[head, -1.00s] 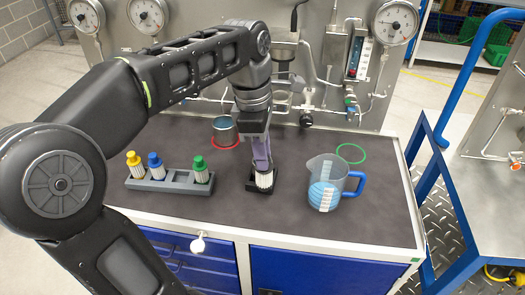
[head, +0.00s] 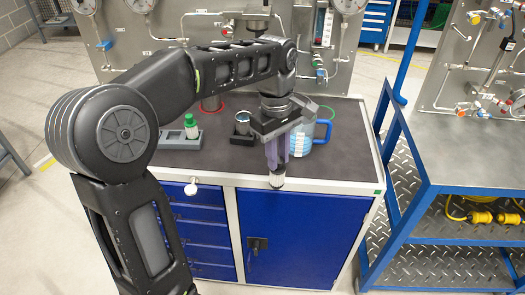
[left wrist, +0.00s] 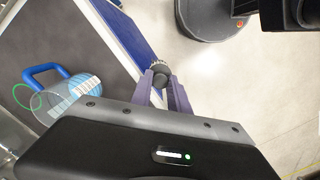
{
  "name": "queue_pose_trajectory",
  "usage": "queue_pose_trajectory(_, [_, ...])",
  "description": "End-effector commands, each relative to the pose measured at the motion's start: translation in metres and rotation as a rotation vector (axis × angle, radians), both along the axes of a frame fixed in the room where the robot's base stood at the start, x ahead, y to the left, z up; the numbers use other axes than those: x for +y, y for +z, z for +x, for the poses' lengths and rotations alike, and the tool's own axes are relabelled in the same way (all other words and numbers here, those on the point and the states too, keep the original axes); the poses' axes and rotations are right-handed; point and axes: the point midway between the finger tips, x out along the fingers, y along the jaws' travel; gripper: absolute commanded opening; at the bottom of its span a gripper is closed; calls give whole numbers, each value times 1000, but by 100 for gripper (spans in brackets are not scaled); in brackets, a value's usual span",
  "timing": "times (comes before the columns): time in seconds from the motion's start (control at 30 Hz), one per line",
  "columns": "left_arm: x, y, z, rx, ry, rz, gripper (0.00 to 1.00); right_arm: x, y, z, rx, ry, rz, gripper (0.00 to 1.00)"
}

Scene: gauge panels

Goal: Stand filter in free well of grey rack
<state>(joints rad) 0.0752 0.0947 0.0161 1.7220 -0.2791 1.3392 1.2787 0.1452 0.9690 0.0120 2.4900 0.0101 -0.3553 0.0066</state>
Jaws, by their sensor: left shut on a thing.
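My left gripper (head: 276,160) is shut on a white ribbed filter (head: 277,181). It holds the filter pointing down, at the table's front edge in the head view. In the left wrist view the filter's dark cap (left wrist: 161,83) is between the purple fingers. The grey rack (head: 172,143) stands at the left of the tabletop, its left part hidden behind my arm. A green-capped filter (head: 191,127) stands at its right end, with an empty well visible to its left. My right gripper is in no view.
A small black holder (head: 242,127) stands empty behind my gripper. A clear jug with blue handle (head: 324,131) stands to the right, inside or near a green ring. A red ring (head: 210,108) lies behind the rack. A blue trolley (head: 440,165) stands at the right.

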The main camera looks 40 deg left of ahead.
Motion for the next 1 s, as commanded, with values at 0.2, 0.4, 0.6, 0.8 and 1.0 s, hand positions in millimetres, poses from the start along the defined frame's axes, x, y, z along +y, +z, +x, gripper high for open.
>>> queue_pose_trajectory(0.2, [-28, -36, 30, 11, -407, 3, 0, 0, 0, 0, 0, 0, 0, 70])
queue_pose_trajectory(0.4, [-66, -82, 59, 26, -913, -6, 0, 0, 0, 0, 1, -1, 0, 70])
queue_pose_trajectory(0.6, [-89, -110, 73, 34, -1226, -19, 0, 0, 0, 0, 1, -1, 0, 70])
queue_pose_trajectory(0.8, [-91, -114, 75, 34, -1273, -20, 0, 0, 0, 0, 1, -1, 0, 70])
queue_pose_trajectory(1.0, [-91, -114, 74, 34, -1270, -21, 0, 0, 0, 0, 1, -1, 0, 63])
